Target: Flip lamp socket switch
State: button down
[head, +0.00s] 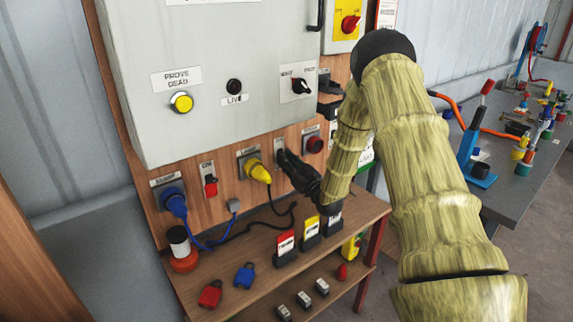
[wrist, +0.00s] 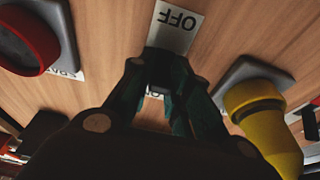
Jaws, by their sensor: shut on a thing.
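A switch with a pale plate (wrist: 175,28) is on the wooden panel. In the wrist view its "OFF" lettering appears upside down, with part of another label between my fingers. My gripper (wrist: 165,62) has its dark fingertips together at this switch, hiding its lever. In the head view my gripper (head: 283,158) is at the panel, just right of the yellow plug (head: 259,171), and covers most of the switch (head: 279,142). The yellow plug sits in its socket and also shows at the right of the wrist view (wrist: 262,118). The lever's position is hidden.
A similar red switch (head: 210,186) and a blue plug (head: 174,203) are to the left. A grey cabinet (head: 215,105) overhangs above. Below, the wooden shelf (head: 240,265) holds padlocks and tags.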

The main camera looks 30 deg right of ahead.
jog(key=shift+d, duration=0.1)
dwell(0.3)
jog(key=c, duration=1.3)
grip_release()
jog(key=shift+v, duration=3.75)
jog(key=shift+d, duration=0.1)
